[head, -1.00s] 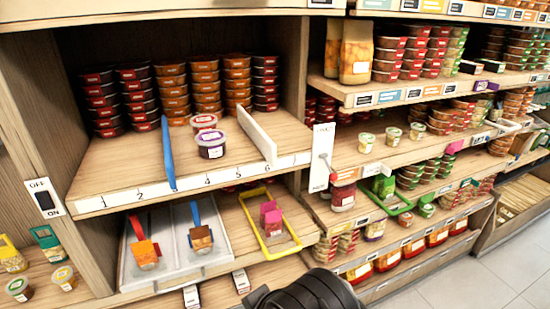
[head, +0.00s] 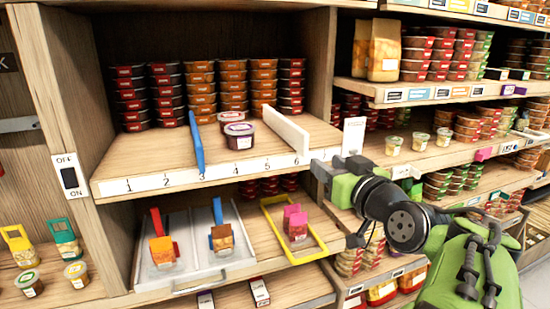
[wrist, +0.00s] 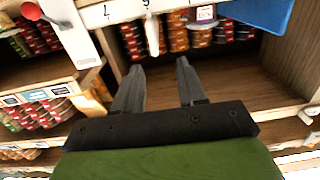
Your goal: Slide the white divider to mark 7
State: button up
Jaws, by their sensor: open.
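The white divider (head: 285,132) stands upright on the upper shelf, its front end at mark 6 (head: 296,161) on the number strip. In the wrist view, a narrow white piece (wrist: 152,36), apparently the divider's front end, shows by the 6, with mark 7 (wrist: 107,11) to its left; that view is upside down. In the head view, my gripper hides the strip's right end. My gripper (head: 318,169) is at that end, in front of the shelf edge. In the wrist view, my gripper (wrist: 158,70) is open and empty, its fingers apart and pointing toward the divider's front.
Stacks of tubs fill the shelf's back. A wooden side wall (head: 320,75) bounds the shelf on the right. A white panel (head: 353,136) stands beyond it. Scoops and a yellow frame lie below.

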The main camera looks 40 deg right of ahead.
aim_at(307, 140)
jog(key=shift+t, duration=0.3)
jog(key=x, duration=0.5)
jog(key=d+p+x, duration=0.1)
jog(key=x, duration=0.4)
jog(key=p+x, duration=0.1)
jog(key=x, duration=0.4)
jog(key=shift+d+r, duration=0.3)
jog(key=shift+r, duration=0.1)
jog(key=shift+c, duration=0.3)
grip_shut()
